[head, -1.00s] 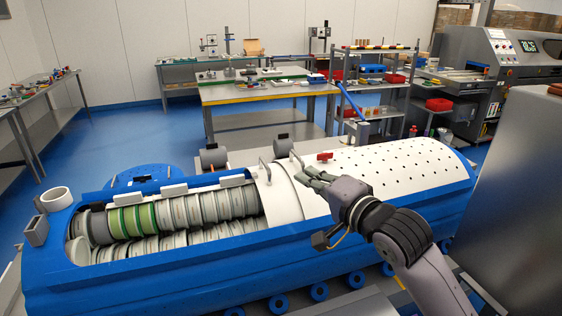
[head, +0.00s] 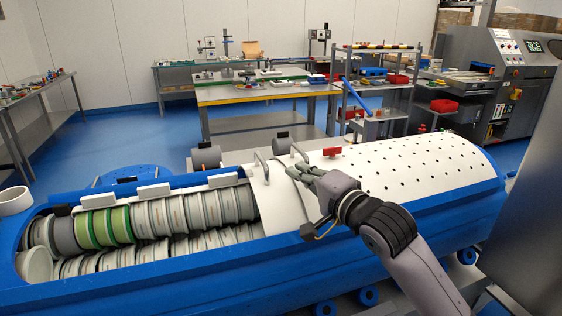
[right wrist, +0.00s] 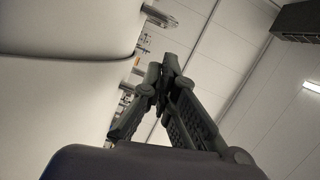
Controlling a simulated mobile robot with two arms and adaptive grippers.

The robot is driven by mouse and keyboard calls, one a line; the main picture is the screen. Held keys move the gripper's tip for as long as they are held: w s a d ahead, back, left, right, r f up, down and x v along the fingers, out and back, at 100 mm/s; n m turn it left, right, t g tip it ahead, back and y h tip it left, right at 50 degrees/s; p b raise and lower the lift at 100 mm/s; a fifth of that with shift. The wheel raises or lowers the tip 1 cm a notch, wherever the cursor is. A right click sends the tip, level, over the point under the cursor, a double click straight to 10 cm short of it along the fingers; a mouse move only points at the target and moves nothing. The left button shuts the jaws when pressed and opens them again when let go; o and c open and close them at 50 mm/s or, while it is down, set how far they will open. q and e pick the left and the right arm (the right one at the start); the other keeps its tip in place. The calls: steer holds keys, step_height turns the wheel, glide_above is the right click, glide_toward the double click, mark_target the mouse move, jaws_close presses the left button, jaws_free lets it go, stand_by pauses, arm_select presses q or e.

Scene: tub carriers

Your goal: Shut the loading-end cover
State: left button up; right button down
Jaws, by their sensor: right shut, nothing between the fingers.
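The loading-end cover is most likely the plain white curved panel (head: 272,190) with a metal handle (head: 262,165), at the right edge of the opening. The opening to its left is uncovered and shows rows of grey and green discs (head: 105,228). A second handle (head: 299,154) stands beside the seam with the perforated white cover (head: 400,172). My right gripper (head: 306,174) is shut and empty, close to that seam; I cannot tell whether it touches. The right wrist view shows its closed fingers (right wrist: 168,65) beside pale curved panels (right wrist: 65,30). My left gripper is out of view.
The blue tub body (head: 150,290) spans the front. A red part (head: 331,152) sits behind the covers. Grey cylinders (head: 207,158) stand along the far side. A grey cabinet (head: 530,220) is close on the right. Workbenches (head: 260,95) stand farther back.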

mark_target(281, 175)
steer(key=p+x, duration=0.1)
steer(key=x, duration=0.6)
steer(key=shift+w+a, duration=0.2)
steer(key=shift+p, duration=0.3)
